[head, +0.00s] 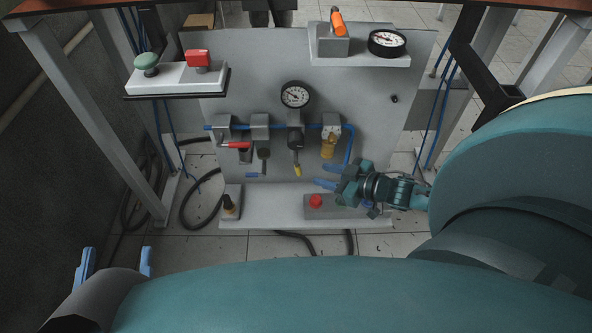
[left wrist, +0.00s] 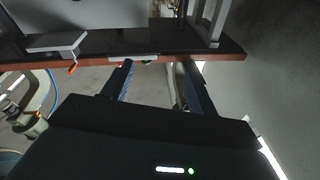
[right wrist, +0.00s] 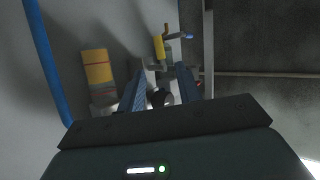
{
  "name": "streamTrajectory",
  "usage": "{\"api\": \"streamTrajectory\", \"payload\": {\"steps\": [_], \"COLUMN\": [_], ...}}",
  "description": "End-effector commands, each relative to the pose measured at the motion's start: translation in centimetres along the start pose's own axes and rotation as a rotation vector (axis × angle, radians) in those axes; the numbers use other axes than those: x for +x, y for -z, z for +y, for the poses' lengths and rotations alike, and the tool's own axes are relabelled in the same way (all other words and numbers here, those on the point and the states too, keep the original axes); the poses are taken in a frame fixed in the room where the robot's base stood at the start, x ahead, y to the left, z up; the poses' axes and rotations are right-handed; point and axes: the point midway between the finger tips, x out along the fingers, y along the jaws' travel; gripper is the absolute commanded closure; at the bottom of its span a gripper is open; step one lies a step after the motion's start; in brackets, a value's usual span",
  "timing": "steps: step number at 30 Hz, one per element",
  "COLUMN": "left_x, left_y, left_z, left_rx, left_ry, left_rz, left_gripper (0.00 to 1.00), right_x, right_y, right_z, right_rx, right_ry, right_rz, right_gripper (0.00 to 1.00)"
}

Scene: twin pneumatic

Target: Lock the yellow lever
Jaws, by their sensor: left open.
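The yellow lever (head: 297,169) hangs under the black valve body below the middle gauge, at the centre of the grey panel. It also shows in the right wrist view (right wrist: 159,47), beyond my fingertips. My right gripper (head: 329,175) is to the right of the lever, its blue fingers pointing left toward it and apart from it. In the right wrist view its fingers (right wrist: 160,85) are spread, with fittings showing behind the gap. My left gripper (head: 117,262) is at the lower left, far from the lever, open and empty. Its spread fingers (left wrist: 158,85) also show in the left wrist view.
A red lever (head: 236,145) and a blue lever (head: 258,174) are left of the yellow lever. A yellow-amber bowl (head: 328,147) hangs just above my right gripper. Blue tubing (head: 350,143) runs down beside it. A base ledge with a red button (head: 316,201) lies below.

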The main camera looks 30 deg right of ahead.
Motion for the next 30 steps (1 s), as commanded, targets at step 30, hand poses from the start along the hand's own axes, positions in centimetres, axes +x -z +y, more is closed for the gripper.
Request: {"api": "streamTrajectory", "payload": {"steps": [30], "left_x": [0.7], "left_y": [0.0], "left_z": [0.5], "left_rx": [-0.111], "left_ry": [-0.012], "left_rz": [0.063], "left_gripper": [0.41], "right_x": [9.7], "right_y": [0.0], "right_z": [-0.1], "right_rx": [0.001], "right_ry": [0.0], "right_rz": [0.0], "right_gripper": [0.7]}}
